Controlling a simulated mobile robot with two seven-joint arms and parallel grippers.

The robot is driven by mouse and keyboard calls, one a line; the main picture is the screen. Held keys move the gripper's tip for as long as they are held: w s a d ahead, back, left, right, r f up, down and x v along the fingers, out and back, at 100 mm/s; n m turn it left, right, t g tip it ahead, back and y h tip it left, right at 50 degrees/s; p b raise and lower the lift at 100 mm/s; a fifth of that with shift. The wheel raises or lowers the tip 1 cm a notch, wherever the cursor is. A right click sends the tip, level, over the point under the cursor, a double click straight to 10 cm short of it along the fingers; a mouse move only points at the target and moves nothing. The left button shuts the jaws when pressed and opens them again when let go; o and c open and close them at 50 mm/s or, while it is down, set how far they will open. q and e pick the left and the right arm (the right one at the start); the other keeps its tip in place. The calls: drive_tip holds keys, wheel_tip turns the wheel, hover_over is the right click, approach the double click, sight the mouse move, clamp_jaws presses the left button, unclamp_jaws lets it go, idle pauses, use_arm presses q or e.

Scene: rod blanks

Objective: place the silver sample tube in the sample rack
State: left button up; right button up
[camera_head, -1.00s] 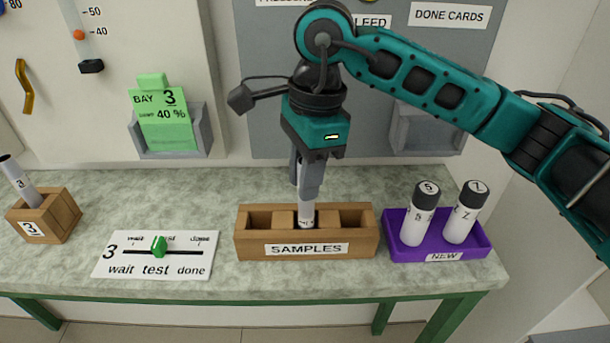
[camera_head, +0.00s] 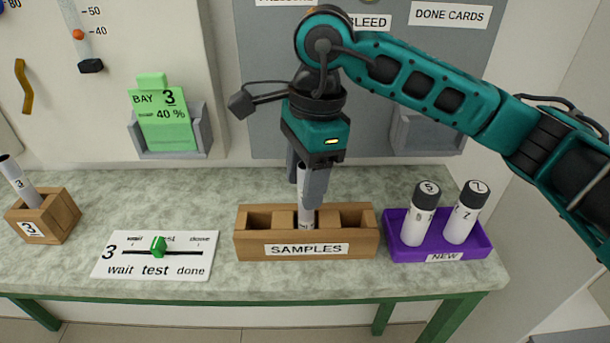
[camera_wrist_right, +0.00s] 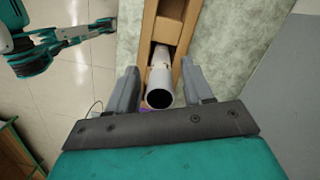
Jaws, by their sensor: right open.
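The silver sample tube (camera_head: 306,216) stands upright in a slot near the middle of the wooden sample rack (camera_head: 249,246) marked SAMPLES. Its open end (camera_wrist_right: 160,98) faces up in the right wrist view, with its lower part hidden in the slot. My right gripper (camera_head: 307,200) points down over the rack. Its fingers are open, one on each side of the tube, with gaps between in the right wrist view (camera_wrist_right: 158,92). Part of my left arm shows at the upper left of that view, but the state of its gripper is unclear.
A purple tray (camera_head: 475,247) marked NEW holds two black-capped tubes, right of the rack. A slider card (camera_head: 115,256) and a wooden block (camera_head: 62,212) with a tilted tube are on the left. A green card (camera_head: 165,120) stands in a wall holder.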

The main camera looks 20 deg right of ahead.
drive_tip(key=r, duration=0.4)
drive_tip(key=d+r, duration=0.1)
drive_tip(key=r, duration=0.7)
drive_tip(key=shift+d, duration=0.2)
